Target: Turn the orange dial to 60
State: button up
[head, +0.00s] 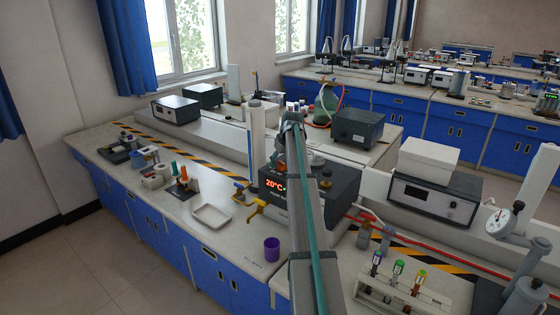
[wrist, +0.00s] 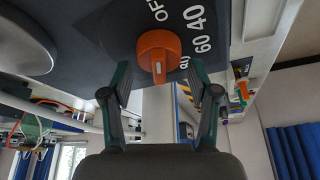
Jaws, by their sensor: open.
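The orange dial (wrist: 158,52) sits on a dark panel in the wrist view, with a white mark pointing toward the bottom of the picture. White print beside it reads OFF, 40 and 60; a further label is partly covered. My gripper (wrist: 161,82) is open, its two fingers apart on either side below the dial in the picture. I see no clear contact with the dial. In the head view, a dark device (head: 342,188) with a red display reading about 20°C stands behind my arm. The dial cannot be made out there.
A rack of capped tubes (head: 392,290) stands to the right. A round grey plate (wrist: 22,42) is beside the panel in the wrist view.

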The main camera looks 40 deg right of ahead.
jog(key=shift+c, duration=0.2)
jog(key=c, duration=1.1)
jog(key=m, duration=0.1)
jog(key=m+h+b, duration=0.1)
jog(key=m, duration=0.2)
jog(key=shift+d+f+g+h, duration=0.1)
jog(key=shift+d+g+h, duration=0.2)
jog(key=shift+h, duration=0.1)
jog(key=m, duration=0.2)
jog(key=m+g+h+b, duration=0.1)
jog(key=m, duration=0.2)
jog(key=shift+s+d, duration=0.15)
jog(key=shift+s, duration=0.05)
jog(key=m, duration=0.1)
jog(key=m+g+b, duration=0.1)
jog(key=m, duration=0.1)
jog(key=m+h, duration=0.1)
jog(key=shift+s+d+m+g, duration=0.15)
jog(key=shift+s+m+g, duration=0.1)
jog(key=shift+m+g, duration=0.05)
jog(key=shift+s+m+g+b, duration=0.15)
jog(key=shift+m+g+b, duration=0.25)
jog(key=shift+m, duration=0.65)
jog(key=shift+s+m+g+b, duration=0.15)
jog(key=shift+m+g+b, duration=0.25)
jog(key=shift+m, duration=0.65)
grip_shut()
